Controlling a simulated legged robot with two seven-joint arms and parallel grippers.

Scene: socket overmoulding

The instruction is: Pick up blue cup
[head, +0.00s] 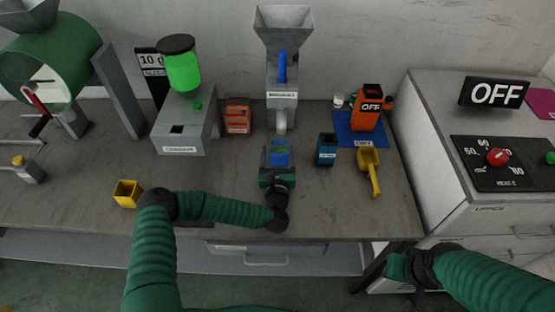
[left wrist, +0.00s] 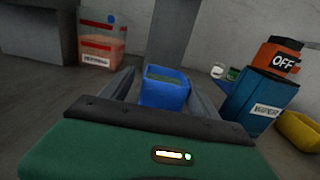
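The blue cup (head: 280,150) stands on the bench below the hopper machine, with a greenish inside. My left gripper (head: 278,168) is at the near side of the cup, low over the bench. In the left wrist view the blue cup (left wrist: 165,92) sits between the two spread fingers of my left gripper (left wrist: 160,95). A gap shows at the left finger; contact at the right one is unclear. The cup's lower part is hidden by the gripper body. My right gripper (head: 404,268) is off the bench at the lower right, its fingers not clear.
A darker blue labelled container (head: 326,150) stands close right of the cup, also in the wrist view (left wrist: 258,100). A yellow scoop (head: 369,165) and an orange machine (head: 368,110) on a blue mat (head: 345,135) lie further right. A yellow cup (head: 127,193) stands left.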

